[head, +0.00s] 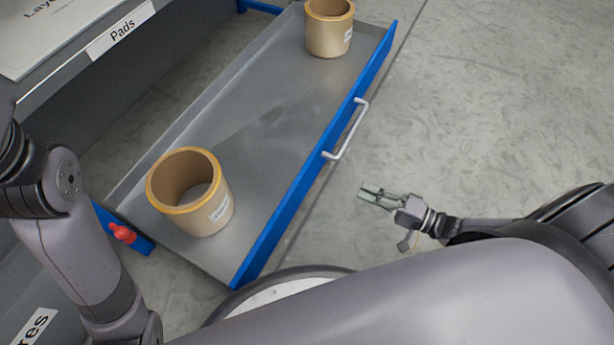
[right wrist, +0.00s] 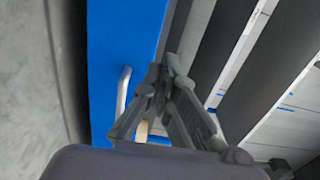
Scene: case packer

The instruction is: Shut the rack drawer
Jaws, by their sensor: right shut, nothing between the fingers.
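The rack drawer (head: 255,115) is pulled out, a grey tray with a blue front panel (head: 290,205). A white bar handle (head: 347,130) is on the outer face of that panel. My right gripper (head: 368,193) is shut and empty, to the right of the panel and apart from the handle in the head view. In the right wrist view, my right gripper (right wrist: 165,70) shows in front of the blue front panel (right wrist: 118,55), with the handle (right wrist: 122,92) to its left. My left arm shows at the left, but its gripper is out of view.
Two tan tubes stand in the drawer, one at the near end (head: 215,215) and one at the far end (head: 328,35). A grey rack shelf labelled Pads (head: 120,30) is at upper left. A red knob (head: 122,233) sits near the drawer's left corner. Grey floor is clear at right.

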